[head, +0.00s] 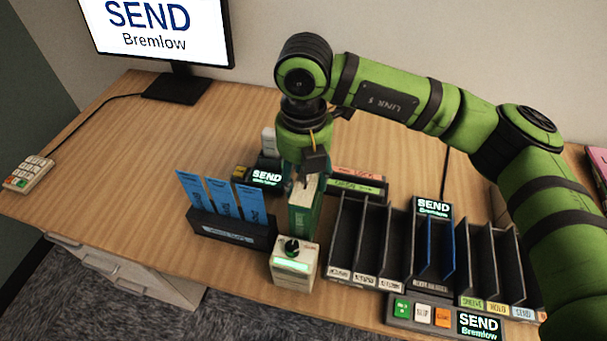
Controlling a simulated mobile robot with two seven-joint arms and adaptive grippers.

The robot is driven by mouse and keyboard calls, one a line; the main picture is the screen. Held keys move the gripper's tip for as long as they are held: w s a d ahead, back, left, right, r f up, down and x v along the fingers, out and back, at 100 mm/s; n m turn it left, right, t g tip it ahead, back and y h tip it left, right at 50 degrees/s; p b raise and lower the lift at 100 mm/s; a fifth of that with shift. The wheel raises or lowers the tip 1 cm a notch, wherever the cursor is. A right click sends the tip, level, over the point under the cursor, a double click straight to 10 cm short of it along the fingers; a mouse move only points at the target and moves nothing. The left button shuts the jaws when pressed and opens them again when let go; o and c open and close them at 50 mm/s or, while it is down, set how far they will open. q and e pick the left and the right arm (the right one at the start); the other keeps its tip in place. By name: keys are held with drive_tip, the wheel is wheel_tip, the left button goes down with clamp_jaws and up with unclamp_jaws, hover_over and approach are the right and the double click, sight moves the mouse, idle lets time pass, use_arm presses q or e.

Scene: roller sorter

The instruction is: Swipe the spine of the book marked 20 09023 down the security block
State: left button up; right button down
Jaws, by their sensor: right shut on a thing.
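My right gripper (305,178) reaches down from above and is shut on a green book (302,218) with pale page edges at its top. The book is upright, and any number on it is too small to read. Just in front of it, nearer the camera, stands a cream block (293,268) with a black knob and a lit green strip. I cannot tell if this is the security block, or whether the book touches it. My left gripper is not in view.
A dark holder (232,232) with blue slips stands left of the book. Black sorter slots (380,235) stand to the right, with a button panel (440,318) in front. A monitor (160,30) and keypad (28,173) are at left.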

drive_tip(key=shift+w+d+b, duration=0.2)
drive_tip(key=shift+w+b, duration=0.1)
drive_tip(key=shift+w, duration=0.45)
drive_tip(key=shift+w+r, duration=0.15)
drive_tip(key=shift+r, duration=0.05)
wheel_tip(320, 180, up, 12)
drive_tip(key=p, duration=0.6)
drive_tip(key=shift+d+f, duration=0.15)
idle(0.6)
